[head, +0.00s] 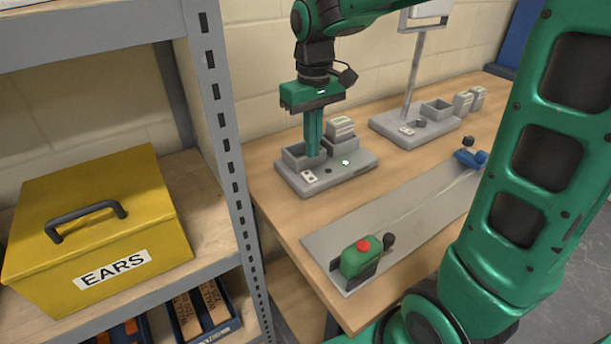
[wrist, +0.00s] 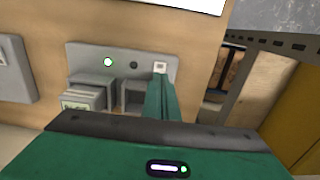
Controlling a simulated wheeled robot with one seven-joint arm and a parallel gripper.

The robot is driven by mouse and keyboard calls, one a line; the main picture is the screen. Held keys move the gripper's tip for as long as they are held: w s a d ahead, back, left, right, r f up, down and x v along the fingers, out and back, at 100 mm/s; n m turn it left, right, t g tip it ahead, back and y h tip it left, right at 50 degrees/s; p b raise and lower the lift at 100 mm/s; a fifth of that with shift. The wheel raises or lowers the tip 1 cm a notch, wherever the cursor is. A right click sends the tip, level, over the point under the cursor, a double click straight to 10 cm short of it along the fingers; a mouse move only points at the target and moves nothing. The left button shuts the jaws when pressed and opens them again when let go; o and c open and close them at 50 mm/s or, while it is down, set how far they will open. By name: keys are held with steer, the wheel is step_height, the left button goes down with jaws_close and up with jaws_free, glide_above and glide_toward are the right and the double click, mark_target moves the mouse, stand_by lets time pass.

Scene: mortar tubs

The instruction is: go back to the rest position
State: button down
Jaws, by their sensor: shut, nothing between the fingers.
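My gripper (head: 313,136) is green and points down over the near grey station (head: 345,176) on the bench. Its fingers are shut with nothing between them. In the head view the fingertips are at the station's open grey bin, beside a small white switch plate (head: 309,176). In the wrist view the shut fingers (wrist: 160,82) reach toward the white switch plate (wrist: 160,67); I cannot tell whether they touch it. A lit green lamp (head: 345,162) sits on the station and also shows in the wrist view (wrist: 108,62). A dark round button (wrist: 133,65) is between them.
A yellow box (head: 150,200) marked EARS stands on the grey metal shelf at left, whose upright (head: 225,130) is close to the bench. A second grey station (head: 400,135) is farther back. A green device with a red button (head: 360,258) sits on the grey strip in front.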

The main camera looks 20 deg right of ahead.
steer(key=shift+r, duration=0.15)
stand_by(0.3)
steer(key=s+d+f+m, duration=0.1)
steer(key=s+d+m, duration=0.1)
steer(key=s+d, duration=0.3)
steer(key=s+d+f+m, duration=0.2)
steer(key=s+d, duration=0.4)
steer(key=s, duration=0.4)
steer(key=s+d+f+m, duration=0.1)
steer(key=s+d+m, duration=0.3)
steer(key=s, duration=0.4)
steer(key=shift+s+d+f, duration=0.2)
steer(key=shift+s+d, duration=0.05)
steer(key=shift+d, duration=0.5)
steer(key=shift+s+f+m, duration=0.15)
steer(key=shift+s+m, duration=0.15)
steer(key=shift+s, duration=0.1)
